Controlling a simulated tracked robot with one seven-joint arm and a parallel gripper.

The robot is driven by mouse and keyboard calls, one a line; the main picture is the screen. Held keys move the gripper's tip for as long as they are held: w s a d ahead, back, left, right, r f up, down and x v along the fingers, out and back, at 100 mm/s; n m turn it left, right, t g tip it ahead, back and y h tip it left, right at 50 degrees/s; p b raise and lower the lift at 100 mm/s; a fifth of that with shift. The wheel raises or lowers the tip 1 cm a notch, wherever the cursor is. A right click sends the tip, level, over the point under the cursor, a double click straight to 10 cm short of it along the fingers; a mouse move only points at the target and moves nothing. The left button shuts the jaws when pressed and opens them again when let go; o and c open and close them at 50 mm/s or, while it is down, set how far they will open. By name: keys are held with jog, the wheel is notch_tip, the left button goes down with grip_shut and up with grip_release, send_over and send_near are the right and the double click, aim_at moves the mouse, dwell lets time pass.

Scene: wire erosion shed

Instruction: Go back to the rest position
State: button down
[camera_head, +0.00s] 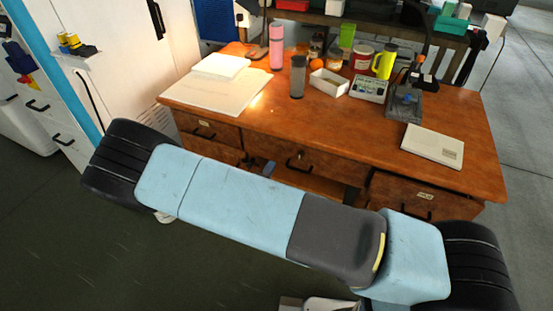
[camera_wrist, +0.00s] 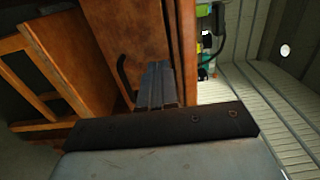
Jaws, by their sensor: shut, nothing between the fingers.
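My gripper (camera_wrist: 157,82) shows in the wrist view with its two grey fingers together and nothing between them. It points along the brown wooden front of the desk (camera_wrist: 105,40), close to a dark curved handle (camera_wrist: 124,78). Whether the fingers touch the wood cannot be told.
The desk holds a pink bottle (camera_head: 276,46), a dark tumbler (camera_head: 298,76), a white open box (camera_head: 328,83), a yellow-green mug (camera_head: 384,61), papers (camera_head: 215,90) and a white flat device (camera_head: 432,147). A white cabinet (camera_head: 130,50) stands left. Dark floor is clear at lower left.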

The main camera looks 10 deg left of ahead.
jog(key=shift+v, duration=1.55)
